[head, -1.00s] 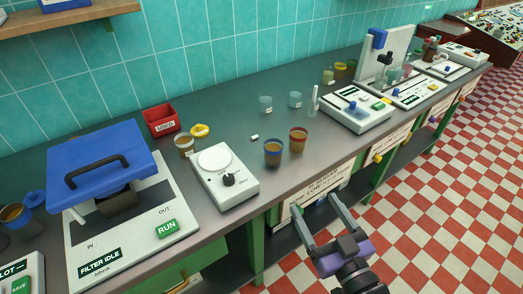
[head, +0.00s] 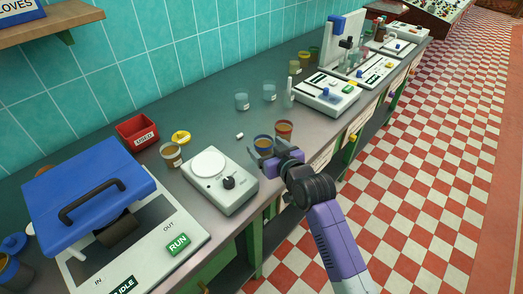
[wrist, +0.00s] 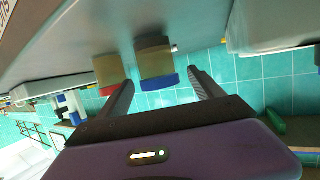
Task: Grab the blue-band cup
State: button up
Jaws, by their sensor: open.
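The blue-band cup (head: 262,142), holding brown liquid, stands near the counter's front edge, partly hidden by my gripper (head: 268,153). In the wrist view, which is upside down, the blue-band cup (wrist: 155,62) shows just ahead of and between the two spread fingers of my gripper (wrist: 160,80). The gripper is open, and I cannot tell whether a finger touches the cup. A similar red-band cup (head: 284,128) stands close beside it, and in the wrist view the red-band cup (wrist: 108,72) lies just left of the left finger.
A white scale (head: 220,180) stands left of the cups. Two clear cups (head: 242,101) stand behind, and a white instrument (head: 327,95) is to the right.

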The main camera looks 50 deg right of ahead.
aim_at(260, 141)
jog(key=shift+f+p+x, duration=0.1)
jog(key=shift+p+x, duration=0.1)
jog(key=shift+x, duration=1.25)
jog(key=shift+f+p+x, duration=0.15)
jog(key=shift+x, duration=1.3)
jog(key=c, duration=1.6)
jog(key=shift+r, duration=0.1)
